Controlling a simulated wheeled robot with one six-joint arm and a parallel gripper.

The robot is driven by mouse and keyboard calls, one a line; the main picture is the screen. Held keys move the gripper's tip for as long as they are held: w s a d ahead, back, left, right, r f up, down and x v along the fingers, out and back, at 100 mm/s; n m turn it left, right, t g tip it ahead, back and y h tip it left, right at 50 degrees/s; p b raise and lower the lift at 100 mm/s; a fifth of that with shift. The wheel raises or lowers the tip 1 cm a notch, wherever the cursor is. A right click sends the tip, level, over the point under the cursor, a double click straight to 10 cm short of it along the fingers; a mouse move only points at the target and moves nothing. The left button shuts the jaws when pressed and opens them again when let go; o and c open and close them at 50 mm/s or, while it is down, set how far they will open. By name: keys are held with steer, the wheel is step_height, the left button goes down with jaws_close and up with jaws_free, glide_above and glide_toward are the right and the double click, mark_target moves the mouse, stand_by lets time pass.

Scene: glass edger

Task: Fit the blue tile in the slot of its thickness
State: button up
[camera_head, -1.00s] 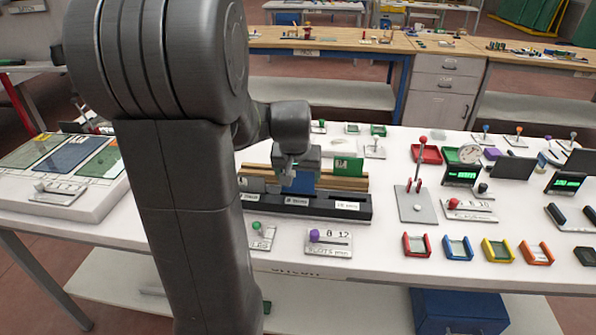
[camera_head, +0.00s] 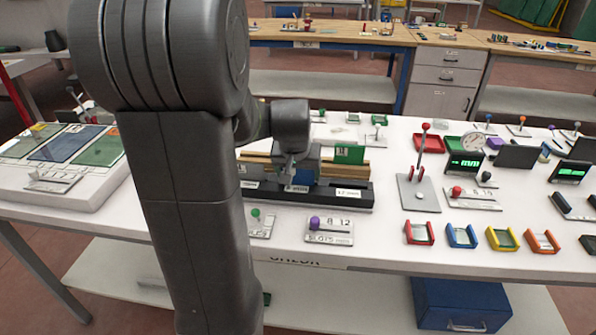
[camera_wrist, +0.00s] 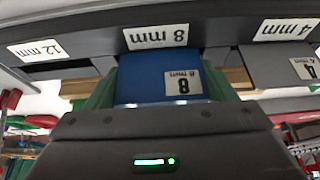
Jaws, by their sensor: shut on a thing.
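My gripper (camera_wrist: 160,118) is shut on the blue tile (camera_wrist: 140,84), which carries an "8 mm" label. In the wrist view the tile is against the rack part marked "8 mm" (camera_wrist: 157,36), between the "12 mm" and "4 mm" marks. Its lower edge meets the rack there; how deep it sits cannot be told.
Wooden bars (camera_head: 350,169) run behind the rack. Lever plates, coloured holders and a red-knobbed lever (camera_head: 425,127) stand to the right.

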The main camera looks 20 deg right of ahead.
steer(key=shift+f+b, duration=0.3)
steer(key=shift+f, duration=0.1)
steer(key=o, duration=1.4)
steer(key=shift+r, duration=0.1)
steer(key=p+v, duration=0.1)
steer(key=v, duration=1.2)
steer(key=shift+s+r, duration=0.2)
steer(key=shift+r, duration=0.1)
steer(key=shift+f, duration=0.1)
steer(key=b+x, duration=0.1)
steer(key=x, duration=1.2)
steer(key=shift+w+f, duration=0.25)
steer(key=shift+f, duration=0.1)
steer(key=shift+r, duration=0.15)
steer(key=shift+r, duration=0.1)
